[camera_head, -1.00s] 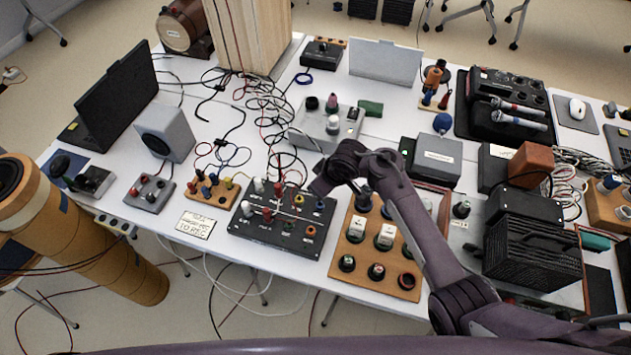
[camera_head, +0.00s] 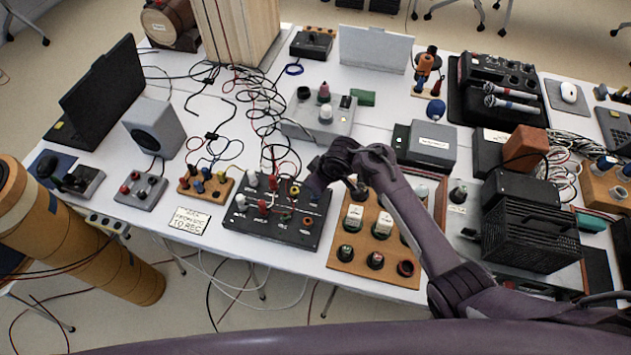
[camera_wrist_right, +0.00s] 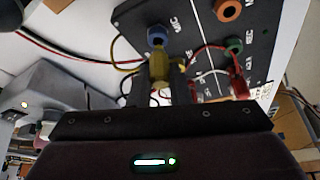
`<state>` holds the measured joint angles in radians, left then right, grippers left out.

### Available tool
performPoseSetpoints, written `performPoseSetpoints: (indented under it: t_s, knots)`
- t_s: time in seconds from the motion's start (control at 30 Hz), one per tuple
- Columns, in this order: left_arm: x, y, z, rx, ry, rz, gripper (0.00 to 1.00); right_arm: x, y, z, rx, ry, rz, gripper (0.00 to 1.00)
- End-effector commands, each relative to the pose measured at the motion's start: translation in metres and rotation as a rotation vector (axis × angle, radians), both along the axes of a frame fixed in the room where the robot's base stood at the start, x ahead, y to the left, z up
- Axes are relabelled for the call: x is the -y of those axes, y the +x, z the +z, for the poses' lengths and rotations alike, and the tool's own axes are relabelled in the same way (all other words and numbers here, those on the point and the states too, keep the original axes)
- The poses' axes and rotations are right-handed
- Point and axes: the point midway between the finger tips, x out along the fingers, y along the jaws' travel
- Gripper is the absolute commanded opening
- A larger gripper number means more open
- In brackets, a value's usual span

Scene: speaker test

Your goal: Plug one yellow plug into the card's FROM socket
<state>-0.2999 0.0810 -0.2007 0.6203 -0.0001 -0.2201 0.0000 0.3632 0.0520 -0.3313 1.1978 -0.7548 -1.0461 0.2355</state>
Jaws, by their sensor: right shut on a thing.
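A black socket box (camera_head: 262,230) with coloured sockets and several plugs on top stands at the table's front. My right gripper (camera_head: 312,184) is over its right rear part. In the right wrist view, my right gripper (camera_wrist_right: 162,82) is shut on a yellow plug (camera_wrist_right: 159,66). The plug's far end meets a blue socket (camera_wrist_right: 157,37); how deep it sits I cannot tell. My left gripper is not in view.
A wooden plug stand (camera_head: 206,185) is left of the box, and a wooden board with knobs (camera_head: 344,253) is close on its right. In the wrist view, a red plug (camera_wrist_right: 239,82) and a green socket (camera_wrist_right: 233,46) are near. Loose cables run behind the box.

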Motion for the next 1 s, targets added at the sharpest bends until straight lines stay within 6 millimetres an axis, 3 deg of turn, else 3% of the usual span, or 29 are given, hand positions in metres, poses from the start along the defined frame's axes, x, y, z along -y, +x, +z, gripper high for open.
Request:
performPoseSetpoints:
  t_s: [1.0]
  knots:
    - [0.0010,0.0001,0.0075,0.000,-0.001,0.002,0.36,0.0003,0.0000,-0.0025,0.001,-0.001,0.000,0.00]
